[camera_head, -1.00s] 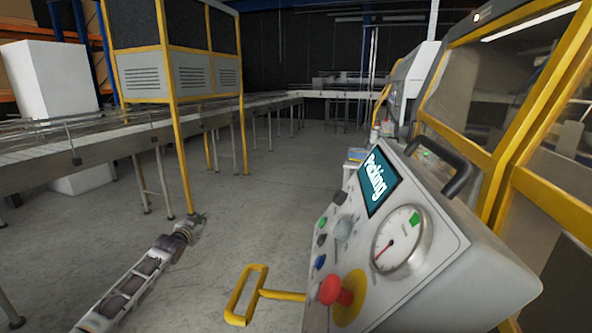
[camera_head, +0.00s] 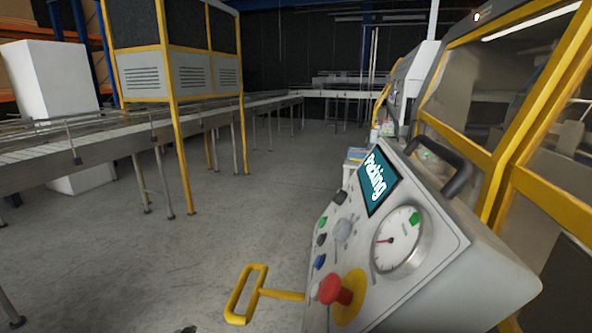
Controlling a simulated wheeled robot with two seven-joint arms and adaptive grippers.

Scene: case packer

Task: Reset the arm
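Neither of my grippers is clearly in view in the head view. Only a small dark piece, probably a part of my arm, shows at the bottom edge left of centre, and no fingers can be made out. The control panel (camera_head: 440,235) stands close at the right.
A yellow handle (camera_head: 247,294) sticks out left of the panel. A conveyor (camera_head: 110,139) runs along the left to the back. A yellow-framed machine (camera_head: 520,120) stands at the right. The grey floor (camera_head: 200,240) between is clear.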

